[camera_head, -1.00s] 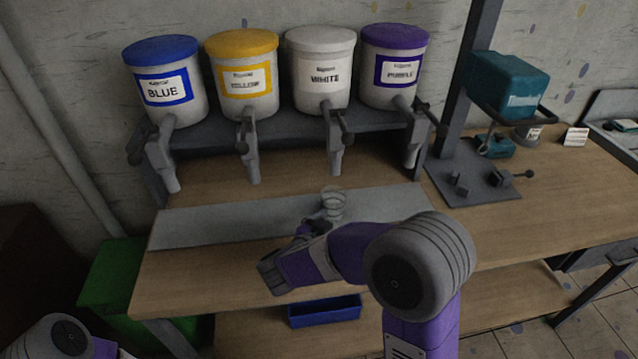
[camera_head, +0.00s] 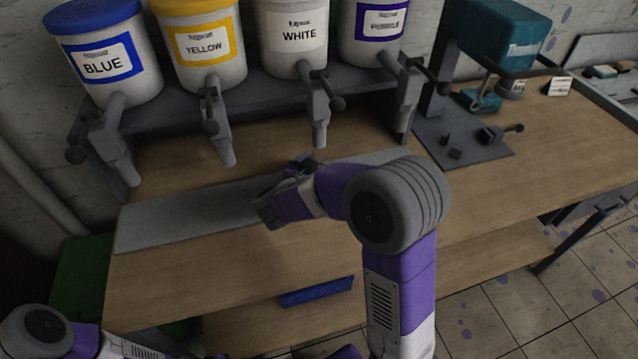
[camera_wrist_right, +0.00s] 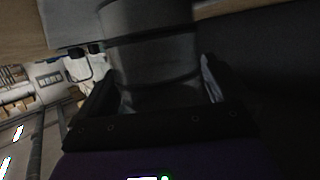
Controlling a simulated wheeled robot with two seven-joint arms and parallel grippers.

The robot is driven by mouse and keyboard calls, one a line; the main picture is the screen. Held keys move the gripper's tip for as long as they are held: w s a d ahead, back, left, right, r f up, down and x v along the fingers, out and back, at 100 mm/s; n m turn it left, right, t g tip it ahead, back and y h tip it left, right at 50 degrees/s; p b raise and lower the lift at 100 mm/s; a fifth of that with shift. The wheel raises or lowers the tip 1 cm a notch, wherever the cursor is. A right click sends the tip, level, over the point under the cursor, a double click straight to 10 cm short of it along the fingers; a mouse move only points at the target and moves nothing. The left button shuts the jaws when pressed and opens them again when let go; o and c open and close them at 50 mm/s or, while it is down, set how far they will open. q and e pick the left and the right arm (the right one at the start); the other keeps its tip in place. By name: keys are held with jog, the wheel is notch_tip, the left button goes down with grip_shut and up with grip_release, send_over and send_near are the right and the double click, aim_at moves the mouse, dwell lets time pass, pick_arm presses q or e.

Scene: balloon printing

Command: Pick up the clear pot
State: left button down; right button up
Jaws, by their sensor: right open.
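The clear pot (camera_wrist_right: 150,45) shows in the right wrist view as a dark, see-through ribbed cylinder. It stands between the two fingers of my right gripper (camera_wrist_right: 158,85), which are spread on either side of it. I cannot tell whether either finger touches it. In the head view my right gripper (camera_head: 300,166) is over the grey mat (camera_head: 185,212), and my arm and hand hide the pot. My left gripper is out of view; only part of my left arm shows at the lower left.
Blue (camera_head: 105,60), yellow (camera_head: 200,45), white (camera_head: 292,38) and purple (camera_head: 372,25) paint tubs stand on a rack (camera_head: 260,98), their taps overhanging the table behind my gripper. A teal press (camera_head: 503,32) stands at the right. The wooden table front (camera_head: 200,262) is clear.

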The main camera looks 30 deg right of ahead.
jog(key=shift+w+d, duration=0.1)
jog(key=shift+d, duration=0.05)
jog(key=shift+c, duration=0.5)
jog(key=c, duration=1)
jog(key=shift+r, duration=0.15)
